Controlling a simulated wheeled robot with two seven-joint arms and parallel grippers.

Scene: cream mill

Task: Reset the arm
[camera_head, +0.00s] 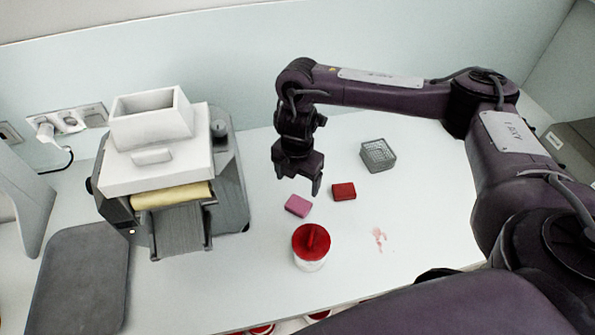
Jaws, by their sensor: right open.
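My right arm (385,94) comes in from the right and reaches across the back of the white table. Its gripper (298,186) points down and is open and empty, above the table just behind a pink block (298,205) and a red block (343,191). It looks apart from both. My left gripper is not in view.
A white and grey mill (155,150) stands at the left. A white jar with a red lid (311,241) stands at the front middle. A grey mesh basket (378,155) is behind the red block. A reddish stain (379,239) marks the table at right. A dark board (80,280) lies front left.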

